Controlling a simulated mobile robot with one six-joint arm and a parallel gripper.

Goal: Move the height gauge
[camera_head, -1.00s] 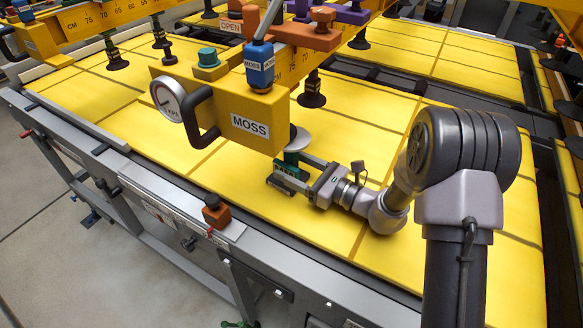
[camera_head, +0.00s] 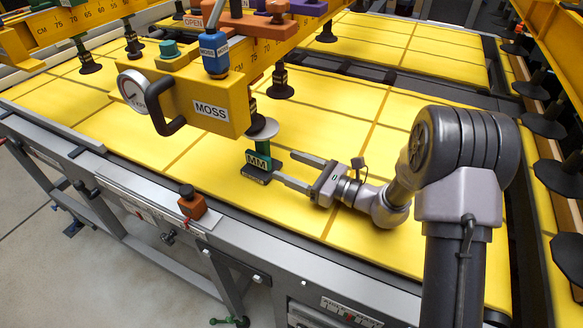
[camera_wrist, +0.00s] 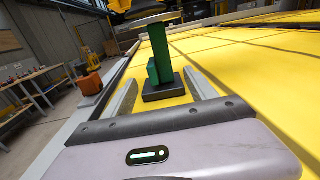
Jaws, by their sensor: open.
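The height gauge (camera_head: 258,161) is green, marked MM, with a dark flat base. It stands upright on the yellow bed, in front of the MOSS end of the yellow beam. A grey disc (camera_head: 262,128) is at its top; I cannot tell whether it belongs to the gauge. My gripper (camera_head: 290,170) is open and empty, to the right of the gauge, with its fingertips just short of the base. In the wrist view the gauge (camera_wrist: 160,60) stands ahead, between the lines of the two open fingers (camera_wrist: 163,92), apart from them.
The yellow MOSS block (camera_head: 195,100) with dial and black handle overhangs close behind and left of the gauge. An orange box (camera_head: 192,204) sits on the grey front rail. Black suction cups hang along the beam and at the right edge. The bed around my gripper is clear.

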